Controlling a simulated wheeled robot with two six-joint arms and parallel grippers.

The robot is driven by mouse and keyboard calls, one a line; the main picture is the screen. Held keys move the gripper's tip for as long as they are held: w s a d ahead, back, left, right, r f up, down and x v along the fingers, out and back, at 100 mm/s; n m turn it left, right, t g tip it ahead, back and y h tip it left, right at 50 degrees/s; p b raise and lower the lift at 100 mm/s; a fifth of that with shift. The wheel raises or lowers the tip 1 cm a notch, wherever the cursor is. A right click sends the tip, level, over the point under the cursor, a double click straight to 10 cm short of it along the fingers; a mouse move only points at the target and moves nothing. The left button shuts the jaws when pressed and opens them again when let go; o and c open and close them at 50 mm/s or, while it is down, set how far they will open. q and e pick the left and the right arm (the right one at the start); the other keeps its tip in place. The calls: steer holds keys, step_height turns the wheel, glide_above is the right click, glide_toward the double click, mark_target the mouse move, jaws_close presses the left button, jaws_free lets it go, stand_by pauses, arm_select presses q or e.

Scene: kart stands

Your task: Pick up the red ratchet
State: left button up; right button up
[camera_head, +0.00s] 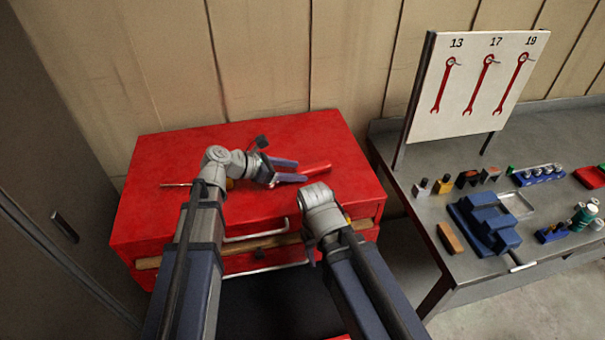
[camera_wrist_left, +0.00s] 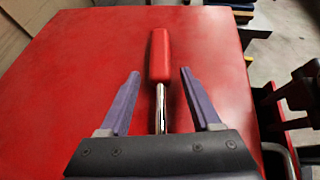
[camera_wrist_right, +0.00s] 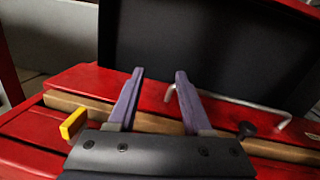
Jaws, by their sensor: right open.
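The red ratchet lies on top of the red tool chest (camera_head: 185,148). In the head view its red handle (camera_head: 317,167) shows just beyond my left fingertips. In the left wrist view the handle (camera_wrist_left: 159,55) points away from me, and its chrome shaft (camera_wrist_left: 161,110) runs back under the gripper body. My left gripper (camera_wrist_left: 160,72) is open, with a finger on each side of the ratchet and gaps on both sides. Its height above the ratchet is hard to tell. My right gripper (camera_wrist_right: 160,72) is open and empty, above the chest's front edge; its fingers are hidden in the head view.
A thin metal rod (camera_head: 175,185) shows at the chest top's left; I cannot tell whether it belongs to the ratchet. A grey workbench (camera_head: 425,215) stands right, with a wrench board (camera_head: 478,85), blue holder (camera_head: 484,222) and small parts. The chest top's back is clear.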

arm_select(q)
jaws_close()
stand_by(0.3)
steer(key=shift+r, duration=0.1)
stand_by(0.4)
step_height(320, 180, up, 10)
steer(key=p, duration=1)
